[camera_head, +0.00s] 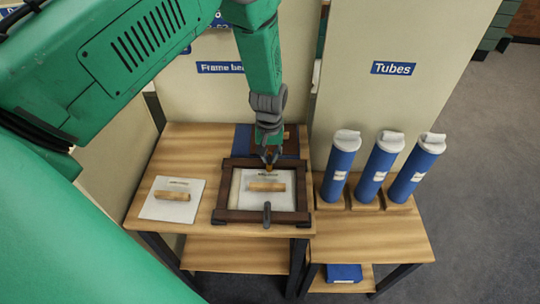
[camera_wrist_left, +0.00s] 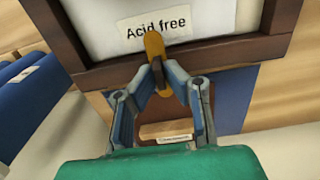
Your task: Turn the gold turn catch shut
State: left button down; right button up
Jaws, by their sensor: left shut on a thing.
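A dark wooden frame (camera_head: 228,190) lies on the table around a white backing (camera_head: 284,203) with a tan block. The gold turn catch (camera_head: 268,167) is on the frame's far rail. In the left wrist view the gold catch (camera_wrist_left: 154,46) points across the rail, its tip over the white "Acid free" backing (camera_wrist_left: 210,18). My left gripper (camera_head: 269,156) reaches down to the far rail. In the left wrist view its fingertips (camera_wrist_left: 158,70) are closed together on the catch's near end. A grey catch (camera_head: 267,212) crosses the near rail. My right gripper is out of view.
A white sheet with a tan block (camera_head: 172,195) lies left of the frame. A blue mat (camera_head: 243,138) with a brown piece is behind it. Several blue tubes with white caps (camera_head: 375,166) stand on a lower table at right. Panels rise behind.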

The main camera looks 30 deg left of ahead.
aim_at(270, 155)
pick_arm(q)
jog(key=shift+w+a+r, duration=0.1)
jog(key=shift+w+r, duration=0.1)
jog(key=shift+w, duration=0.15)
jog(key=c, duration=1.7)
grip_release()
jog(key=shift+c, duration=0.2)
jog(key=shift+o, duration=0.3)
jog(key=shift+s+f, duration=0.1)
notch_tip(270, 155, up, 12)
jog(key=shift+f, duration=0.1)
